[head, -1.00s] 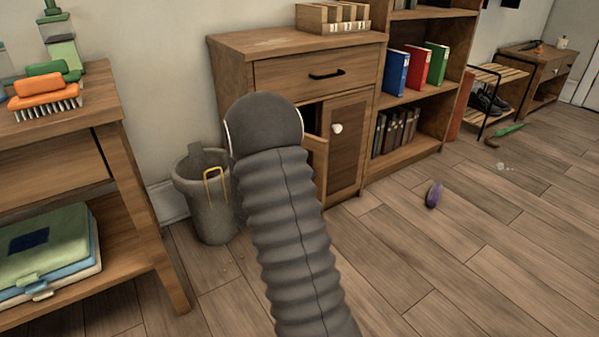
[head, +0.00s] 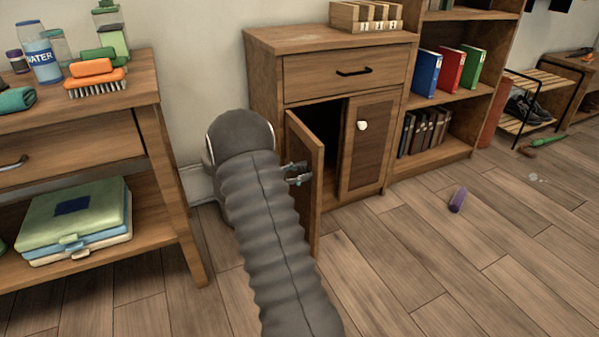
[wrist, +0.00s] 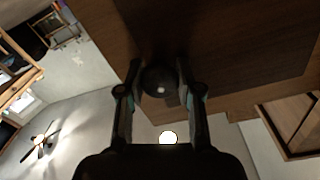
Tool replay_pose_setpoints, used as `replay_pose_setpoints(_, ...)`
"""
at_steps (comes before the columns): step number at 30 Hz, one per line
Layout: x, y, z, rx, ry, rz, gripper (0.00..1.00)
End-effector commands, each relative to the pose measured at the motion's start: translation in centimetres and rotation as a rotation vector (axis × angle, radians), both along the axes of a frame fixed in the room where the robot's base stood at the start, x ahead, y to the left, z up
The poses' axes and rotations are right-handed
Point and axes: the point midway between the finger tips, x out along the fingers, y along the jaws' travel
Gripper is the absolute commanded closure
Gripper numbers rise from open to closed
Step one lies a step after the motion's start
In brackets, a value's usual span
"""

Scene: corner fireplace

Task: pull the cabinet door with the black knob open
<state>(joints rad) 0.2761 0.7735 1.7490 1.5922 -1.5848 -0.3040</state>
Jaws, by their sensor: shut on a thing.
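The left cabinet door (head: 307,190) stands ajar, swung out from the cabinet (head: 265,100) with a dark gap behind it. Its black knob (wrist: 160,80) shows in the wrist view between the fingers of my gripper (wrist: 159,85), which is shut on it. In the head view my gripper (head: 297,174) is at the door's outer side, mostly hidden by my arm. The knob is hidden there. The right door (head: 370,140) has a white knob (head: 362,126) and is closed.
A shelf unit (head: 440,165) with books adjoins the cabinet on the right. A wooden table (head: 150,100) with a brush and bottles stands on the left. A purple object (head: 458,200) lies on the floor. The floor in front of the right door is clear.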

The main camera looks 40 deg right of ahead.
Motion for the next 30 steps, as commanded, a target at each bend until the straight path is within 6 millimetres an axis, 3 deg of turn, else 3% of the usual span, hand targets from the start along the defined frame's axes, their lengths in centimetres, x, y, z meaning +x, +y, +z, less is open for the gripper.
replay_pose_setpoints(6,-0.1,0.0,0.1,-0.002,0.0,-0.003,1.0)
replay_pose_setpoints(7,-0.1,0.0,0.1,-0.002,0.0,-0.003,0.61)
replay_pose_setpoints(9,0.0,0.0,0.1,-0.002,0.0,-0.002,0.43)
replay_pose_setpoints(10,0.0,0.1,0.1,-0.002,0.0,-0.001,0.39)
replay_pose_setpoints(22,0.3,0.9,0.0,-0.002,0.001,0.006,0.39)
replay_pose_setpoints(30,1.7,5.3,0.0,-0.001,0.0,0.007,0.39)
